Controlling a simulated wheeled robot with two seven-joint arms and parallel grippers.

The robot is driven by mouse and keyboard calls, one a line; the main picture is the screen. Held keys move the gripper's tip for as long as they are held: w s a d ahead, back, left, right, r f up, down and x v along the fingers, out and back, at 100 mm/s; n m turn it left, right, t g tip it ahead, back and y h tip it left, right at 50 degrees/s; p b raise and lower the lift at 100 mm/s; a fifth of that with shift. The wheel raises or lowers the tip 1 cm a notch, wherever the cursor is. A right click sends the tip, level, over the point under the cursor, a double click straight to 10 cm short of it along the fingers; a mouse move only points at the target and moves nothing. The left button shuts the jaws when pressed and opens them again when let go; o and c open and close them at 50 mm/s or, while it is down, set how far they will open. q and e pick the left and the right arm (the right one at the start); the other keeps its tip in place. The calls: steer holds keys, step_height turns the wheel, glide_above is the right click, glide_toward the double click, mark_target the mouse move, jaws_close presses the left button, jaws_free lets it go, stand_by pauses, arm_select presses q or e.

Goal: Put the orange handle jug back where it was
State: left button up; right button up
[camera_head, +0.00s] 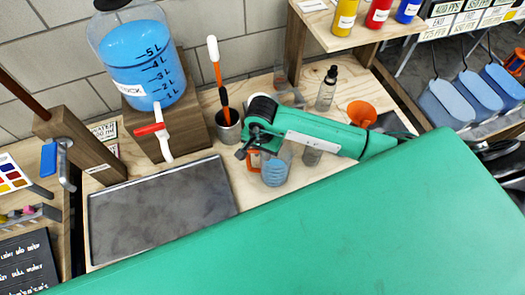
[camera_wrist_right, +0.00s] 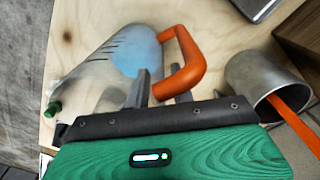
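The clear jug (camera_head: 276,168) with blue liquid and an orange handle (camera_head: 254,161) stands on the wooden bench, partly hidden under my right arm. My right gripper (camera_head: 246,150) is at the handle, on the jug's left side. In the right wrist view the jug (camera_wrist_right: 110,60) lies beyond my right gripper (camera_wrist_right: 163,95), and the orange handle (camera_wrist_right: 188,62) reaches between or just over its fingers. I cannot tell whether the fingers press on it. My left gripper is not in view.
A dark grey tray (camera_head: 160,208) lies left of the jug. A blue-filled dispenser (camera_head: 143,62) with a red-handled tap stands behind it. A metal cup (camera_head: 228,128) holding an orange tool is close to my gripper. A dropper bottle (camera_head: 327,90) and orange funnel (camera_head: 362,112) stand to the right.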

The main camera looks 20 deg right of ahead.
steer(key=shift+r, duration=0.1)
steer(key=shift+r, duration=0.15)
step_height(320, 180, up, 12)
steer(key=b, duration=0.4)
steer(key=shift+a, duration=0.1)
stand_by(0.5)
